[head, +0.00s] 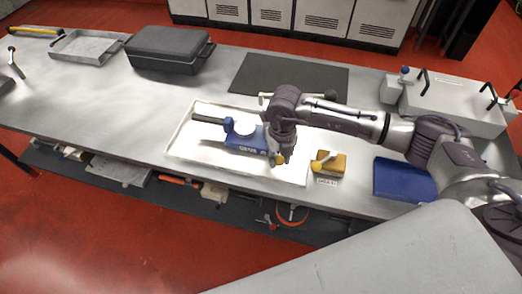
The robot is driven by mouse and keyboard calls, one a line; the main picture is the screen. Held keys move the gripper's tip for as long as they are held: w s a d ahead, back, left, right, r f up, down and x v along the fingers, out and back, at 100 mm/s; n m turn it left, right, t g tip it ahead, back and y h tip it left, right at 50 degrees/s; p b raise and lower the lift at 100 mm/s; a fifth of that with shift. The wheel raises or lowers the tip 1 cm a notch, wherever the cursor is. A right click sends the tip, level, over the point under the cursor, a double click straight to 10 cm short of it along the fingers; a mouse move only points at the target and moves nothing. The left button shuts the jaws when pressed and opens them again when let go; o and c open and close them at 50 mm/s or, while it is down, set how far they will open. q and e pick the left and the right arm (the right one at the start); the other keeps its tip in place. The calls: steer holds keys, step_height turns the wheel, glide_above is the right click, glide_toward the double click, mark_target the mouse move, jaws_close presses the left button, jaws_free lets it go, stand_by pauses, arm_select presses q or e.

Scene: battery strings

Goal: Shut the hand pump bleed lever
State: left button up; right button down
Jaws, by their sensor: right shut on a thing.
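My right gripper (282,158) points down at the right end of the pump. It is shut on a small yellow part there, apparently the bleed lever (279,160), mostly hidden by the fingers. I cannot tell the lever's angle. My left gripper is not in view.
A yellow block with a lever (330,163) stands just right of the tray, with a small label before it. A blue flat case (404,180) lies farther right. A dark mat (290,77) and a black case (168,49) are behind.

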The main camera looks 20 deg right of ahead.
steer(key=shift+d+n+b, duration=0.4)
steer(key=shift+d+n, duration=0.2)
steer(key=shift+n, duration=0.3)
steer(key=shift+w+d+f+n+b, duration=0.1)
steer(key=shift+d+n+b, duration=0.2)
steer(key=shift+n+b, duration=0.1)
steer(key=shift+w+d+n+b, duration=0.1)
steer(key=shift+d+n+b, duration=0.4)
steer(key=shift+n, duration=0.4)
